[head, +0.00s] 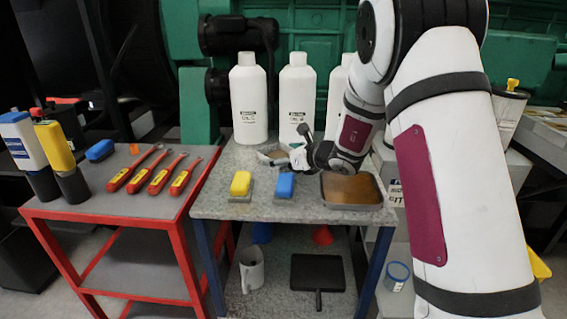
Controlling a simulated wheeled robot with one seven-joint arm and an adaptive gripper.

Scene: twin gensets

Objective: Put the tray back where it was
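A shallow metal tray (352,207) with a brown inside sits at the right front of the grey speckled table (305,211). My arm comes in from the right and passes over the tray's back part. My gripper (287,153) is over the back middle of the table, left of the tray and apart from it. Its fingers are small and partly mixed with a white and blue item (268,157) behind the sponges, so whether it is open or shut is unclear. A black flat pan (318,272) with a handle lies on the table's lower shelf.
Large white bottles (248,100) stand along the table's back. A yellow block (241,183) and a blue block (284,185) sit at the front left.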

